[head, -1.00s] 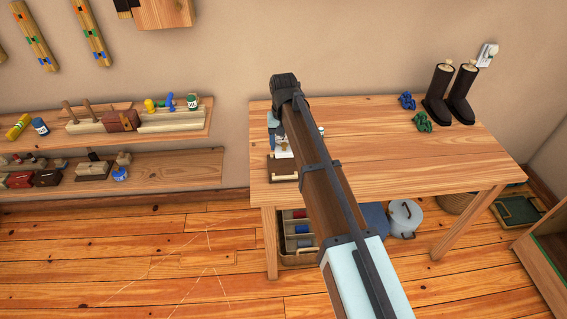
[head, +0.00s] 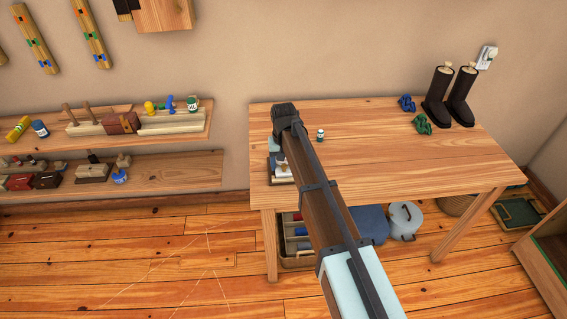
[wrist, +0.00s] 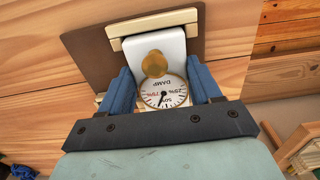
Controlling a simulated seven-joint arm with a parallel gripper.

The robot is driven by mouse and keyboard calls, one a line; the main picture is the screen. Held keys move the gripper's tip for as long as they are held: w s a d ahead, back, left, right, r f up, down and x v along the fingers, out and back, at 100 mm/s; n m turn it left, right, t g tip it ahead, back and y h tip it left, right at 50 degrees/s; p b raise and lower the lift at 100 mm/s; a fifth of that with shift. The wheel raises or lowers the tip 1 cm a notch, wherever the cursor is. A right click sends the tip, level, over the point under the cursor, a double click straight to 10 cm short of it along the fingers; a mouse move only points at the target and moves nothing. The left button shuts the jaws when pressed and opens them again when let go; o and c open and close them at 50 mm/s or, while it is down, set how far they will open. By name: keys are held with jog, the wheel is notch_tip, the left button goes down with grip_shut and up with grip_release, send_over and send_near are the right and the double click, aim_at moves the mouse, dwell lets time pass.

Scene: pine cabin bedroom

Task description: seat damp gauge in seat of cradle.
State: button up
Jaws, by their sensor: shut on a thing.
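The damp gauge (wrist: 163,92) has a round white dial marked DAMP with percent figures. A white body and a brass knob (wrist: 153,64) show beside the dial. My gripper (wrist: 164,90) is shut on the gauge, with a blue finger at each side. The cradle (wrist: 84,44) is a dark brown base with cream bars, beyond and under the gauge in the wrist view. The gauge overlaps it there; whether they touch cannot be told. In the head view the cradle (head: 272,182) is at the table's left front, partly behind my arm. The seat is hidden.
The wooden table (head: 400,150) is mostly bare. A small green-and-white bottle (head: 320,135) stands right of my arm. Blue (head: 406,103) and green (head: 422,124) items and dark boots (head: 461,95) are at the back right. Wall shelves (head: 190,128) with objects are at the left.

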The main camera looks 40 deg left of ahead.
jog(key=o, duration=1.2)
jog(key=shift+f, duration=0.1)
notch_tip(320, 180, up, 12)
jog(key=shift+r, duration=0.15)
